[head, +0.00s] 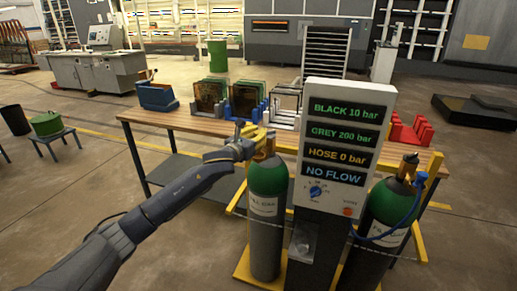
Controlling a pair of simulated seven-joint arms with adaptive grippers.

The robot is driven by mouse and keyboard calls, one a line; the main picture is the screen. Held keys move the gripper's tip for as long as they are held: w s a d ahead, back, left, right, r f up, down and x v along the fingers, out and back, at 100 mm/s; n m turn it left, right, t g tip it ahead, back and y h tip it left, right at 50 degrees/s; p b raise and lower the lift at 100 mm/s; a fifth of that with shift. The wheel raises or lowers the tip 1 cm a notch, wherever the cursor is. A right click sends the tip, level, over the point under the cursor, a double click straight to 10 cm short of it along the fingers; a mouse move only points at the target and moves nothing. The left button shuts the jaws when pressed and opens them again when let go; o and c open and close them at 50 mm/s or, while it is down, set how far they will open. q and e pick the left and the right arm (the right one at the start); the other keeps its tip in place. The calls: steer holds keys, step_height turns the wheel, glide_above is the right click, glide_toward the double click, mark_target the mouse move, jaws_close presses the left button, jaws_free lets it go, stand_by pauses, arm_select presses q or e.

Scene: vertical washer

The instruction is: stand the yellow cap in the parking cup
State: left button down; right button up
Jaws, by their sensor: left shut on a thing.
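My left gripper (260,143) is at the top of the left green-and-grey gas cylinder (265,215). It is shut on a small yellow thing that looks like the yellow cap (266,145). The cap and the fingers overlap in this view, so I cannot tell whether the cap still touches the cylinder's valve. I cannot make out the parking cup. My right gripper is not in view.
A panel (338,179) reading BLACK 10 bar, GREY 200 bar, HOSE 0 bar and NO FLOW stands between two cylinders. The right cylinder (385,215) carries a blue hose (405,217). Behind is a wooden table (190,121) with racks and a blue bin (157,97).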

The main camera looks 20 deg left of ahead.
arm_select(q)
steer(key=shift+f, duration=3.05)
steer(key=shift+f, duration=0.15)
steer(key=c, duration=1.4)
jaws_free()
steer(key=shift+o, duration=0.2)
steer(key=shift+f, duration=0.1)
